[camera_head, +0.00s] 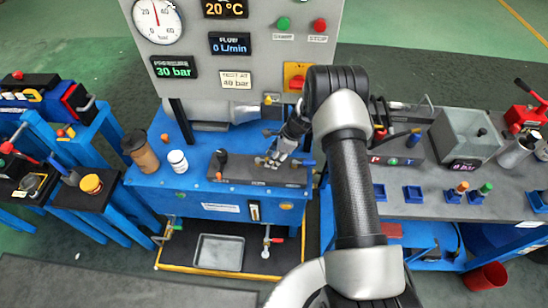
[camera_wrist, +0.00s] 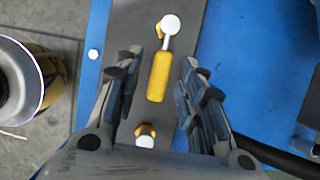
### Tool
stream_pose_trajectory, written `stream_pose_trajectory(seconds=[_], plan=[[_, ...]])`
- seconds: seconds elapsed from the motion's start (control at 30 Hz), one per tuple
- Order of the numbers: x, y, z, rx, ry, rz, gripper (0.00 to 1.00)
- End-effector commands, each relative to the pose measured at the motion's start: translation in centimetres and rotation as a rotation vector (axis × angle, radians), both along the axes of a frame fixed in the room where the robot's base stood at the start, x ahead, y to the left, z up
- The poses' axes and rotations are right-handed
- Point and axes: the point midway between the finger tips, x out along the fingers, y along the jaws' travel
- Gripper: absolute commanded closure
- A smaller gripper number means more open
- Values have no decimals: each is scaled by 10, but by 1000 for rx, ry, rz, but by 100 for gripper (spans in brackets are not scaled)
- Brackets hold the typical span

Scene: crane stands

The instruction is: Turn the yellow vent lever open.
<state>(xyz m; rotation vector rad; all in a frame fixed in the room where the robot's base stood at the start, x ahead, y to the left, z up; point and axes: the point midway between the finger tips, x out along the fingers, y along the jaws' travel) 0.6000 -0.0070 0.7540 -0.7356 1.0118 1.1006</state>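The yellow vent lever (camera_wrist: 159,75) shows in the wrist view as a yellow grip on a metal rod with a round pale end, over a dark plate (camera_wrist: 205,20). My gripper (camera_wrist: 160,64) is open, with one finger on each side of the yellow grip. Gaps show on both sides, so the fingers do not appear to touch it. In the head view my gripper (camera_head: 277,157) is low over the dark plate (camera_head: 240,169) on the blue stand, and hides the lever there.
A black-knobbed lever (camera_head: 221,160) stands left of my gripper on the same plate. A white jar (camera_head: 178,161) and a brown jar (camera_head: 140,150) are farther left. The gauge panel (camera_head: 230,50) rises behind. The pressure display (camera_head: 174,67) reads 30 bar.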

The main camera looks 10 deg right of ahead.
Motion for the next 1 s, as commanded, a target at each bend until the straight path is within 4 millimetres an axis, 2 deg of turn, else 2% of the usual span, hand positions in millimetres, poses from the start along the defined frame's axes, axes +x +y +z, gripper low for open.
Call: stream_pose_trajectory(seconds=[0.07, 0.63, 1.0], plan=[[0, 0, 0, 0, 0, 0, 63], [0, 0, 0, 0, 0, 0, 100], [0, 0, 0, 0, 0, 0, 100]])
